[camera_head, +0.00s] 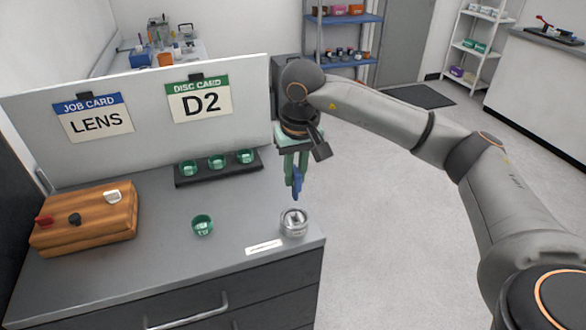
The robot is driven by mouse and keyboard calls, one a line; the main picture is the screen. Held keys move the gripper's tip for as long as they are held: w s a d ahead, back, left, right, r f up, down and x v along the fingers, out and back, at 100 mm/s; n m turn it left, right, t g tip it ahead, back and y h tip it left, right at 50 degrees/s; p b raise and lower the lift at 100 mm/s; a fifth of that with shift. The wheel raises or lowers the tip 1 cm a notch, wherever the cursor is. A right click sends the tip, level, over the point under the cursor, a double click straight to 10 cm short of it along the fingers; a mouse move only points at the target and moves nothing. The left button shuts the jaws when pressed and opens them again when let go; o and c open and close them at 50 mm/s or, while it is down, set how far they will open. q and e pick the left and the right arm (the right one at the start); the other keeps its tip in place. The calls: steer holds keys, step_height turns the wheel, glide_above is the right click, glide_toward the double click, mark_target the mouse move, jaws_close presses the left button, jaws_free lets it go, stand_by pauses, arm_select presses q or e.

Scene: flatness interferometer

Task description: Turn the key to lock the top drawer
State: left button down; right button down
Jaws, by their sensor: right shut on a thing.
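My right gripper (297,168) comes in from the right and points down near the counter's right end. It is shut on a small blue key-like piece (297,186), partly hidden by the fingers. A round silver metal piece (293,222) sits on the counter just below the blue piece, with a visible gap between them. I cannot tell whether it is the lock. The top drawer (190,319) shows at the bottom edge with a metal bar handle (188,313), and it looks shut. My left gripper is not in view.
A wooden block (95,232) with red, black and white pieces stands at the left. A green ring-shaped cup (202,225) and a white label (263,247) lie on the grey counter (155,270). A black tray (217,174) holds green cups before a white card panel (150,115).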

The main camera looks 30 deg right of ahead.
mark_target(295, 198)
steer(key=shift+f+b, duration=0.35)
steer(key=shift+f, duration=0.2)
steer(key=shift+f+b, duration=2)
steer(key=shift+f, duration=0.7)
steer(key=shift+f+b, duration=1)
steer(key=shift+f, duration=0.3)
steer(key=shift+n, duration=0.9)
steer(key=shift+n+b, duration=0.3)
steer(key=shift+n, duration=0.5)
steer(key=shift+y, duration=0.3)
